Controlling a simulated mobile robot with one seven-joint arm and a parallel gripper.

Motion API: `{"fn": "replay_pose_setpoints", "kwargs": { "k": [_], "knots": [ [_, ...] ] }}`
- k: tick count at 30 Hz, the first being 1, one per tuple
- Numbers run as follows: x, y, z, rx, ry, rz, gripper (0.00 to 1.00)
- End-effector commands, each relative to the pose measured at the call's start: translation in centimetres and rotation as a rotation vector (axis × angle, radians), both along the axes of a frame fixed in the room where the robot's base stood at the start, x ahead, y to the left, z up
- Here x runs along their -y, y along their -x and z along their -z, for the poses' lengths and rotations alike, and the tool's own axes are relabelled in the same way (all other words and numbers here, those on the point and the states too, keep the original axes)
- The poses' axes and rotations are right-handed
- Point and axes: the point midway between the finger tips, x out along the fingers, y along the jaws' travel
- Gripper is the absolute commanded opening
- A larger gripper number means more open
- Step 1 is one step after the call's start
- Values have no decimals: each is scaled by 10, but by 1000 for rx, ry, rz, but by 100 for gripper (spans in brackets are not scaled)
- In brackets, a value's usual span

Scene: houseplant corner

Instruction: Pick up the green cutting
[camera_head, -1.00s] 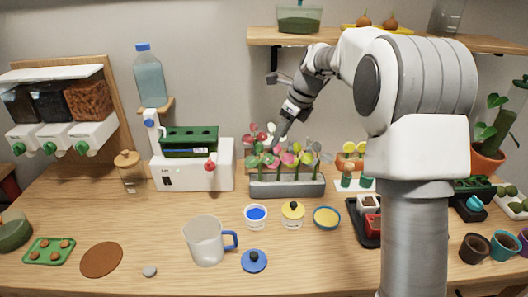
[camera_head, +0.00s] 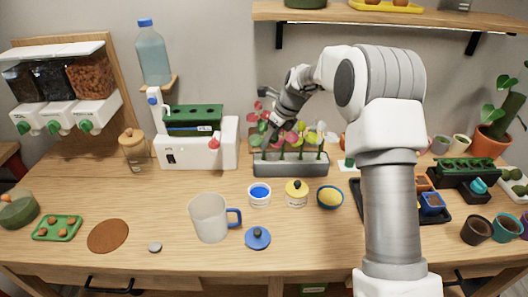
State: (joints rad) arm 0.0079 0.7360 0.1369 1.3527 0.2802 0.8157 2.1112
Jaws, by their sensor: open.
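A grey trough (camera_head: 290,168) stands at the back middle of the table and holds several upright cuttings with red, pink, yellow-green and green leaves. Green leaves (camera_head: 256,140) show at its left end, and a pale yellow-green cutting (camera_head: 299,127) stands near the middle. The leaves overlap, so I cannot tell for sure which one is the green cutting. My gripper (camera_head: 266,132) is open and points down among the leaves at the trough's left part. Its fingertips are small and partly hidden by leaves. I cannot tell whether they touch a stem.
A white machine (camera_head: 197,155) stands left of the trough. A measuring jug (camera_head: 208,218), a blue-rimmed cup (camera_head: 259,194), a yellow-lidded jar (camera_head: 296,193) and a bowl (camera_head: 330,195) stand in front. A dark tray (camera_head: 443,217) with small pots is at right, partly behind my arm. A shelf (camera_head: 400,16) hangs above.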

Motion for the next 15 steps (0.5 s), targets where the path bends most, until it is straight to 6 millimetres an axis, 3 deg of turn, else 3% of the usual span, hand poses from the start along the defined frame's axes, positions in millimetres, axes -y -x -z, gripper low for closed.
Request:
{"fn": "replay_pose_setpoints", "kwargs": {
  "k": [9,15],
  "knots": [
    [-18,-7,40,-3,-1,-1,52],
    [-19,-9,44,0,0,-1,52]
  ]
}}
